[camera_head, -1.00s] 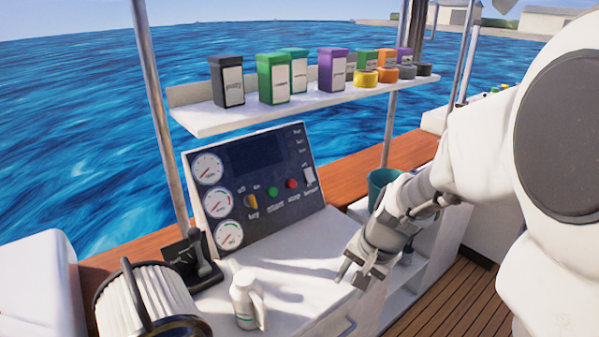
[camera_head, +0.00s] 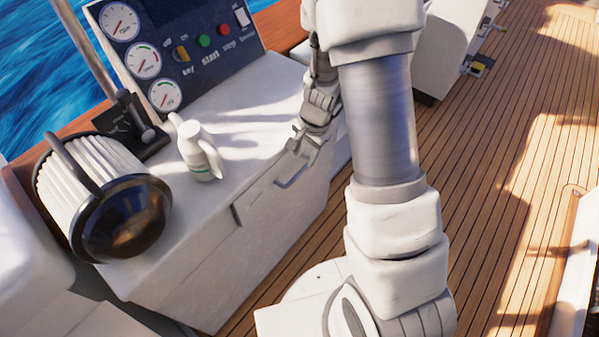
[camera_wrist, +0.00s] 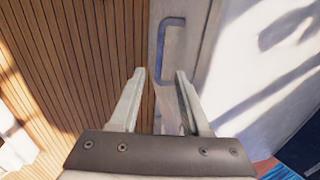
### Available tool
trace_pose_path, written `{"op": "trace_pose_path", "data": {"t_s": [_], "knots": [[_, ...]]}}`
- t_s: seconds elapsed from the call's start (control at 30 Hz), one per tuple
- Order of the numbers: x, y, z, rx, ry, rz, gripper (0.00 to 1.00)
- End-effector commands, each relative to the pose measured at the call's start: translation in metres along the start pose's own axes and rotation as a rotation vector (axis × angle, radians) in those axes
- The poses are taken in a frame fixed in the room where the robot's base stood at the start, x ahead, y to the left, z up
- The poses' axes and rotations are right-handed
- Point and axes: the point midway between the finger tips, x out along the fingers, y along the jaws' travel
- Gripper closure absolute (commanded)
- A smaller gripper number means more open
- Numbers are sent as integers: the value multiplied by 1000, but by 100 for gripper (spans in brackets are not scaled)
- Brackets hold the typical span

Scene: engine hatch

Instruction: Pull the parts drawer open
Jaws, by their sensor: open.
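The parts drawer (camera_head: 258,203) has a white front in the side of the white console, with a dark gap at its left edge. Its grey U-shaped handle (camera_head: 289,183) sticks out from the front. My gripper (camera_head: 297,139) is just above the handle in the head view. In the wrist view my gripper (camera_wrist: 160,72) has its two fingers apart with nothing held between them. The handle (camera_wrist: 163,38) lies just beyond the fingertips, roughly in line with the opening, and appears apart from them. I cannot tell the exact distance.
A white bottle (camera_head: 198,150) stands on the console top (camera_head: 245,120). A black-capped pleated filter (camera_head: 110,205) is at the left. The gauge panel (camera_head: 190,45) rises behind. Open wooden deck (camera_head: 490,180) lies to the right of the console.

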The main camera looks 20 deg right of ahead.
Motion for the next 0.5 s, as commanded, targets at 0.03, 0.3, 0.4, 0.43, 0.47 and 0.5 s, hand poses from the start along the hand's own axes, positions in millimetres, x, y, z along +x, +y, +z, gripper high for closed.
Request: {"op": "trace_pose_path", "data": {"t_s": [0.03, 0.3, 0.4, 0.43, 0.47, 0.5], "knots": [[17, 2, 0, 2, -2, 2, 53], [66, 1, 0, 1, -1, 1, 53], [77, 0, 0, 0, -1, 0, 53], [80, 0, 0, 0, 0, 0, 53], [81, 0, -1, 0, 0, 0, 53], [83, 0, -1, 0, 1, 0, 53]]}}
